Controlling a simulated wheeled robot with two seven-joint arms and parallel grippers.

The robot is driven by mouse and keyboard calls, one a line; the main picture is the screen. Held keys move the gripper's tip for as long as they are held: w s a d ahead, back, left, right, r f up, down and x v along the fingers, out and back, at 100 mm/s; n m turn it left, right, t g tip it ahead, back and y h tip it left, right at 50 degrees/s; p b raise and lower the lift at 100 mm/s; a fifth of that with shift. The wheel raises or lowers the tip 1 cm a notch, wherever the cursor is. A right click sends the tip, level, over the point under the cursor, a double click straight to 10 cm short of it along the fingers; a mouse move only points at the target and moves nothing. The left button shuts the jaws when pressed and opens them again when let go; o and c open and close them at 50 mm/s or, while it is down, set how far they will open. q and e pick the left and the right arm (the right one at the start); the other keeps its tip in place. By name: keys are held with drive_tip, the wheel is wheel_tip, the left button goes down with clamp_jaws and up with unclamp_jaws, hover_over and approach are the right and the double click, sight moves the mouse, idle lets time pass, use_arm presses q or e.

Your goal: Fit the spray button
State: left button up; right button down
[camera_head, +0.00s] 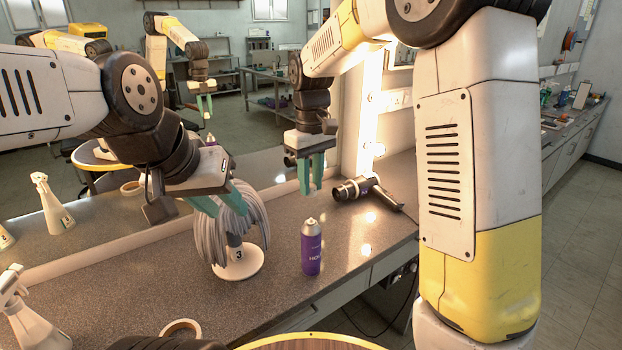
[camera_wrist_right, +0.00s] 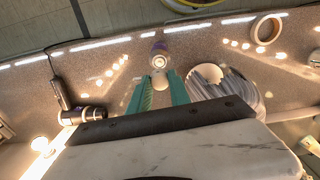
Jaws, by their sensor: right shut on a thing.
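A purple spray can (camera_head: 311,250) stands upright on the counter, its top showing no button. It also shows in the right wrist view (camera_wrist_right: 160,47). My right gripper (camera_head: 311,190) points down above the can, apart from it. Its green fingers are shut on a small pale piece, seemingly the spray button (camera_wrist_right: 160,82), which shows between them in the wrist view. In the head view I cannot make the piece out. My left gripper (camera_head: 222,203) has its fingers apart, over or beside the top of a grey wig (camera_head: 215,235); I cannot tell whether they touch it.
The wig sits on a white stand (camera_head: 250,266) marked 3, just left of the can. A hair dryer (camera_head: 368,192) lies behind right of the can. A large mirror backs the counter.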

drive_tip(key=shift+f, duration=2.85)
drive_tip(key=shift+f, duration=1.05)
drive_tip(key=c, duration=0.6)
unclamp_jaws()
drive_tip(key=shift+c, duration=0.2)
drive_tip(key=shift+r, duration=3.05)
